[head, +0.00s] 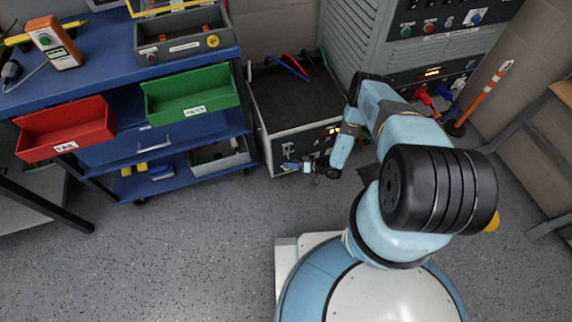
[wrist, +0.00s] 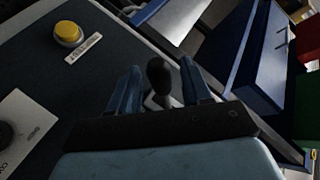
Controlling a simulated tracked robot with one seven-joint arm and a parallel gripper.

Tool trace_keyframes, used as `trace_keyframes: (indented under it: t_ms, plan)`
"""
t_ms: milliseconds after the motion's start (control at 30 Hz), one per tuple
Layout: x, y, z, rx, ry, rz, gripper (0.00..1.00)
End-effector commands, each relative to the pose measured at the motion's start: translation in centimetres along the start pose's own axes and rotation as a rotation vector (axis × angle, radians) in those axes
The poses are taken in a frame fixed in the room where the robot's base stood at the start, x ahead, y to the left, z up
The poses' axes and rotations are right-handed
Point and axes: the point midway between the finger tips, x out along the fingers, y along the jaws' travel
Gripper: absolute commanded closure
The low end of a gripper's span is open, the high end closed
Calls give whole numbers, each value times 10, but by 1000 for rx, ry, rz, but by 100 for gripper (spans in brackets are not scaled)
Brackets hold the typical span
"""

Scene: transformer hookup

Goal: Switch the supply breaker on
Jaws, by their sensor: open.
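In the wrist view, a lever with a rounded black knob (wrist: 158,74) and a pale metal stem stands out from a dark panel (wrist: 100,78). I cannot read a label that confirms it is the supply breaker. My gripper (wrist: 160,66) is open, with one blue finger on each side of the lever. Gaps show between the knob and both fingers. In the head view, my gripper (head: 303,168) is small, at the front face of a low grey cabinet (head: 262,130). The lever is too small to make out there, and its on or off position cannot be told.
A yellow push button (wrist: 68,32) with a label plate and a white plate (wrist: 22,130) with a black knob share the panel. A blue workbench (head: 100,50) with red (head: 65,130) and green (head: 190,95) bins stands left. An orange-white post (head: 485,95) stands right. Foreground floor is clear.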

Motion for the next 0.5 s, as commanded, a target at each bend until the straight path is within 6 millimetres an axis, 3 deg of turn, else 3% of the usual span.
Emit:
trace_keyframes:
  t_ms: [200, 500]
  plan:
    - [21, 0, 0, 0, 0, -1, 52]
    - [25, 0, 0, 0, 0, -1, 52]
